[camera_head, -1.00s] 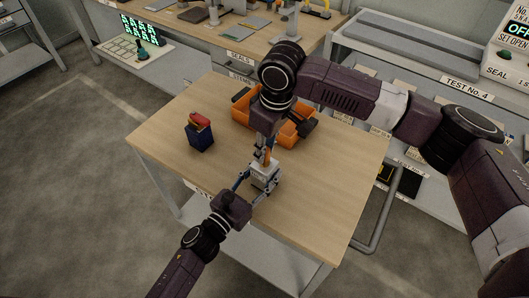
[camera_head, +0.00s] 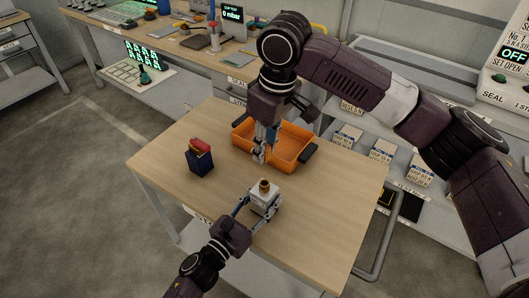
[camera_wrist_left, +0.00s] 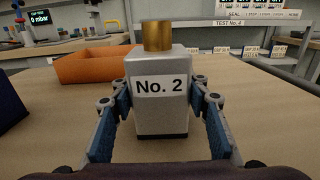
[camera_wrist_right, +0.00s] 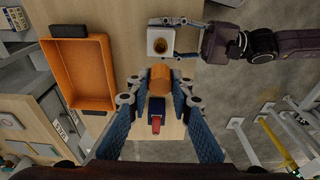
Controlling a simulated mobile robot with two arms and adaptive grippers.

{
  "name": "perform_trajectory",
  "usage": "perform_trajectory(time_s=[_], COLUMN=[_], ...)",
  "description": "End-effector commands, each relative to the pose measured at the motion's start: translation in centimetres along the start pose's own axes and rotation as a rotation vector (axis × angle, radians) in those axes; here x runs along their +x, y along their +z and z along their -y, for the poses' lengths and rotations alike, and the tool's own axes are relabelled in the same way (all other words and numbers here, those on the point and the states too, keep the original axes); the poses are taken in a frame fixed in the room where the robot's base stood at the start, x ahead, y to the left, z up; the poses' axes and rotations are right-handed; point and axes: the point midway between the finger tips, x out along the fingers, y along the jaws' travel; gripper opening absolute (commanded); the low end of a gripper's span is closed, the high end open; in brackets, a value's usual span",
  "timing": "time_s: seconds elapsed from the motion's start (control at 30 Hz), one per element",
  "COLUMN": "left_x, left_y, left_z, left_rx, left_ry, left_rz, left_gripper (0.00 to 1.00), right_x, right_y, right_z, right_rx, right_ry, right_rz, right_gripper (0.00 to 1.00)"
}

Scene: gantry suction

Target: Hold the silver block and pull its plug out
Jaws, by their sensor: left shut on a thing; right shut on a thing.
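The silver block (camera_head: 264,197) stands upright on the wooden table, labelled "No. 2" in the left wrist view (camera_wrist_left: 162,114). Its top has a brass collar (camera_wrist_left: 157,36), with a dark opening visible in the right wrist view (camera_wrist_right: 160,45). My left gripper (camera_head: 257,207) is shut on the block's sides. My right gripper (camera_head: 260,156) is raised above and behind the block, apart from it. It is shut on the plug, an orange-brown cylinder between its fingertips (camera_wrist_right: 159,80). The plug is mostly hidden by the fingers in the head view.
An orange bin (camera_head: 287,165) stands at the table's back, under and beside my right gripper. A dark blue box with a red top (camera_head: 200,158) stands to the left. The front right of the table (camera_head: 325,215) is clear.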

Motion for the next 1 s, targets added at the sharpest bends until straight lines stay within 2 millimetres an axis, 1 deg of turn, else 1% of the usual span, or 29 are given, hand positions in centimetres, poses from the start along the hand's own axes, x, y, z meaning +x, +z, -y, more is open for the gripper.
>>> perform_trajectory(time_s=[0.37, 1.0], left_x=[0.0, 0.0], left_y=[0.0, -0.1], left_z=[0.0, 0.0], left_rx=[0.000, 0.000], left_ry=[0.000, 0.000], left_rz=[-0.001, -0.001], left_gripper=[0.00, 0.00], right_x=[-0.2, -2.1], right_y=[-0.1, -0.3], right_z=[0.0, 0.0], right_rx=[0.000, 0.001], right_ry=[0.000, 0.000], right_rz=[-0.001, -0.001], right_gripper=[0.00, 0.00])
